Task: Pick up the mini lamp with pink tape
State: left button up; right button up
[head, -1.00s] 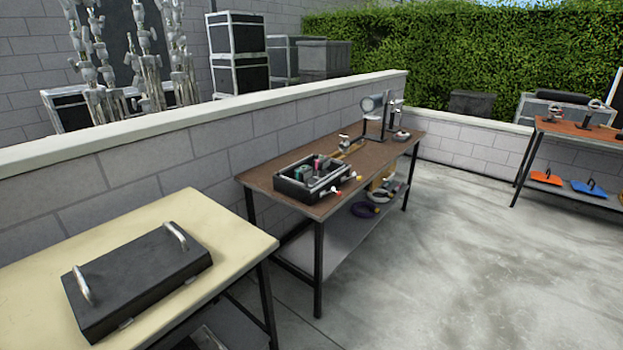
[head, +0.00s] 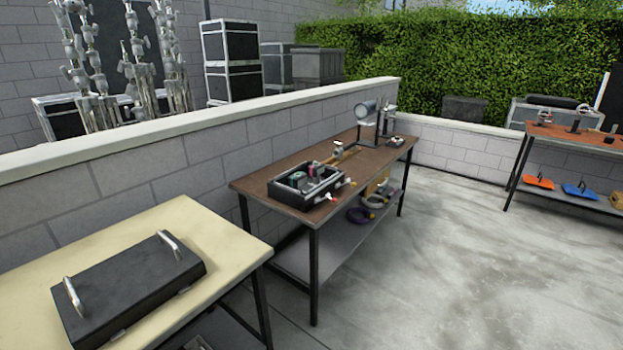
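Neither of my grippers is in the head view. No lamp with pink tape can be made out for certain at this distance. A grey round-headed lamp-like item (head: 366,111) stands toward the far end of the brown table (head: 322,162); no pink tape is discernible on it. A black open box (head: 306,187) with several small tools and coloured parts sits at the table's near end. Small red, white and yellow pieces lie by its right side, too small to identify.
A pale table (head: 185,222) with a black handled case (head: 130,290) is at the near left. A low block wall (head: 200,165) runs behind both tables. Another table (head: 575,135) with orange and blue items below is at the right. The concrete floor (head: 450,260) between is clear.

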aim_at(314, 171)
jog(key=i+l+u, duration=0.15)
jog(key=u, duration=0.9)
jog(key=i+l+u, duration=0.15)
jog(key=l+u, duration=0.2)
jog(key=l, duration=0.45)
jog(key=l+u, duration=0.4)
jog(key=l, duration=0.4)
jog(key=l+u, duration=0.35)
jog(key=l, duration=0.5)
